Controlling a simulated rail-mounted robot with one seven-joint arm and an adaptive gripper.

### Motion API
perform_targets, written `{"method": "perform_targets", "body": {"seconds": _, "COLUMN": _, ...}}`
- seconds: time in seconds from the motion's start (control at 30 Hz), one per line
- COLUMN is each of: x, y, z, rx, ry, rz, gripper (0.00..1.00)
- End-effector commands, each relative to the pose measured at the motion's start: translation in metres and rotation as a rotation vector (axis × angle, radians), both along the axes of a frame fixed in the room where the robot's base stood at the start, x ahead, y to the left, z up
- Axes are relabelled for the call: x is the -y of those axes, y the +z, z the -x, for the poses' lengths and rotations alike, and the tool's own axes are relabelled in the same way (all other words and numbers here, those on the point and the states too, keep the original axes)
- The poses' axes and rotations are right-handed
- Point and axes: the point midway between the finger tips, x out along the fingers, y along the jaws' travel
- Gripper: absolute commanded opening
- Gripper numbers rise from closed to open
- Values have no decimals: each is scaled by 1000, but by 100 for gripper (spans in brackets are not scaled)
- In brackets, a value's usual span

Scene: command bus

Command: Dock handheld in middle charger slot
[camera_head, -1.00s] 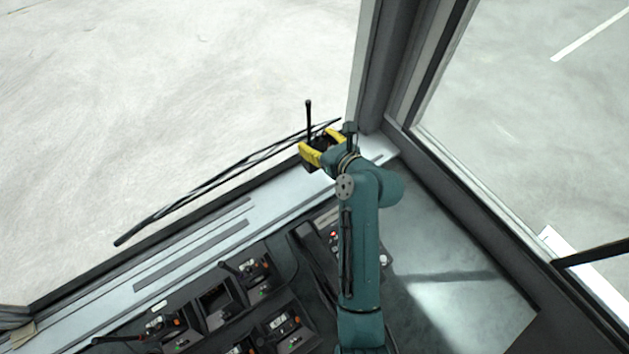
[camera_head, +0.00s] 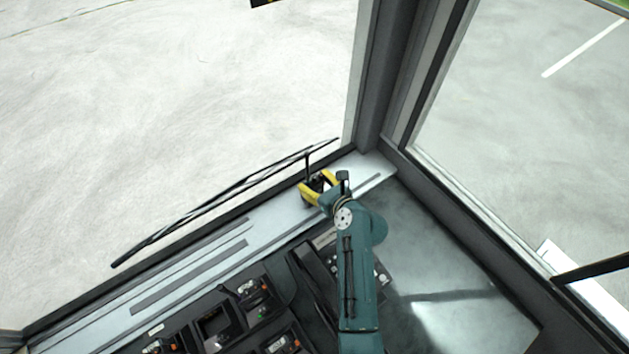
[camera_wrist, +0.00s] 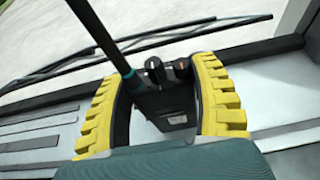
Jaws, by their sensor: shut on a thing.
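My gripper (camera_head: 318,186) has yellow ridged fingers and is shut on a black handheld (camera_wrist: 168,103), held over the pale ledge below the windscreen. In the head view the antenna (camera_head: 307,158) points up. The charger bank lies in the dark console at the lower left, apart from the gripper. Its middle slot (camera_head: 214,325) looks dark and empty between slots with handhelds (camera_head: 252,291).
A handheld also shows in a slot nearer the bottom edge (camera_head: 284,342). The lower slots are partly cut off. A panel with buttons (camera_head: 336,259) lies partly behind my arm. The window pillar (camera_head: 374,85) stands beyond the gripper. The ledge (camera_head: 262,219) left of it is clear.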

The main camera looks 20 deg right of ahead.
Motion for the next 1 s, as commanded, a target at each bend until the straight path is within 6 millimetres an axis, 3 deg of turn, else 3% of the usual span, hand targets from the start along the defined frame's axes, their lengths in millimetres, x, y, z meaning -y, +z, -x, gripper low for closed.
{"method": "perform_targets", "body": {"seconds": 0.27, "x": 0, "y": -3, "z": -1, "rx": 2, "ry": -1, "rz": 0, "gripper": 22}}
{"method": "perform_targets", "body": {"seconds": 0.3, "x": 0, "y": -4, "z": 0, "rx": -1, "ry": 0, "rz": -1, "gripper": 71}}
{"method": "perform_targets", "body": {"seconds": 0.4, "x": 0, "y": -4, "z": 0, "rx": -1, "ry": 0, "rz": -1, "gripper": 90}}
{"method": "perform_targets", "body": {"seconds": 0.8, "x": 0, "y": -9, "z": 0, "rx": -1, "ry": 1, "rz": 0, "gripper": 90}}
{"method": "perform_targets", "body": {"seconds": 1.0, "x": 8, "y": 3, "z": 37, "rx": -2, "ry": -4, "rz": -1, "gripper": 90}}
